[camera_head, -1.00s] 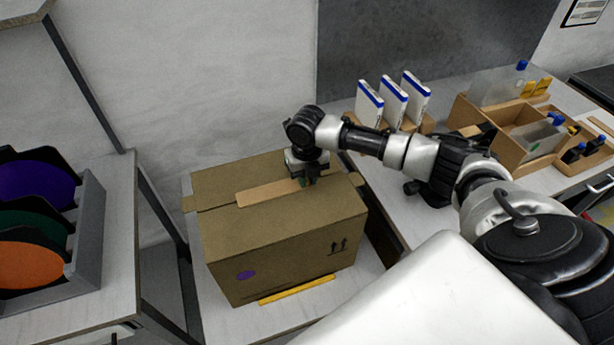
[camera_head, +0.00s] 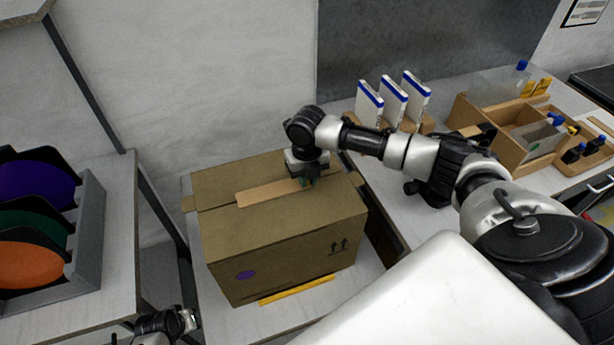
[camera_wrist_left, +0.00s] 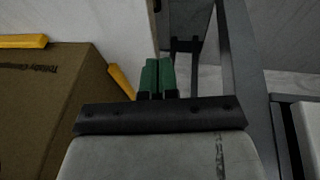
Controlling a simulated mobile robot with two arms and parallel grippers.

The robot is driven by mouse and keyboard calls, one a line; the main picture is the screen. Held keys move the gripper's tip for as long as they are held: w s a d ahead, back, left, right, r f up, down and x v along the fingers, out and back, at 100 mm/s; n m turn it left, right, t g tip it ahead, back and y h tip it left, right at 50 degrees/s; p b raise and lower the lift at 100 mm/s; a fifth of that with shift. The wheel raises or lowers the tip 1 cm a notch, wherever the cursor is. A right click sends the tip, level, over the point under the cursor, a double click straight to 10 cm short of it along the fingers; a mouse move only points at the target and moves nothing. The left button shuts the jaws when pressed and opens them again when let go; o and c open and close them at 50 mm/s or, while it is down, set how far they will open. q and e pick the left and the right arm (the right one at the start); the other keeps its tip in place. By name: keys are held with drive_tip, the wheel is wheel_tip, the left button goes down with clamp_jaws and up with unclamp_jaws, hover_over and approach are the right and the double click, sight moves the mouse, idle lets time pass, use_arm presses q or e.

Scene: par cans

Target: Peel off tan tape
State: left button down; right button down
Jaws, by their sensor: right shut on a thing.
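A closed brown cardboard box (camera_head: 285,250) stands on a white table. A strip of tan tape (camera_head: 262,193) runs along the seam of its top. My right gripper (camera_head: 309,183) points down at the right end of the strip and is shut on the tape there; its fingertips are partly hidden by the wrist. The visible stretch of tape lies along the top. My left gripper (camera_wrist_left: 157,78) has its green fingers together, with nothing visible between them, beside the box, which shows at the left of the left wrist view (camera_wrist_left: 45,110).
A yellow bar (camera_head: 297,290) lies along the box's front base. A grey rack (camera_head: 88,240) with coloured discs stands on the left table. White-and-blue upright packs (camera_head: 392,104) and a wooden organiser (camera_head: 510,150) stand on the right-hand counter. Table legs and a gap separate the left tables.

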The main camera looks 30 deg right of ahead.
use_arm(q)
drive_tip(key=w+d+r+m, duration=0.1)
drive_tip(key=w+d+r, duration=0.4)
drive_tip(key=w+r, duration=0.4)
wheel_tip(320, 180, up, 24)
drive_tip(key=r+g+y, duration=0.1)
drive_tip(key=g+y, duration=0.1)
drive_tip(key=g, duration=0.1)
hover_over(223, 243)
drive_tip(key=w, duration=0.1)
drive_tip(key=shift+a+f, duration=0.1)
drive_tip(key=shift+f, duration=0.15)
drive_tip(key=shift+s+n+y, duration=0.3)
drive_tip(key=shift+s, duration=0.15)
drive_tip(key=shift+f, duration=3.65)
drive_tip(key=shift+f, duration=0.2)
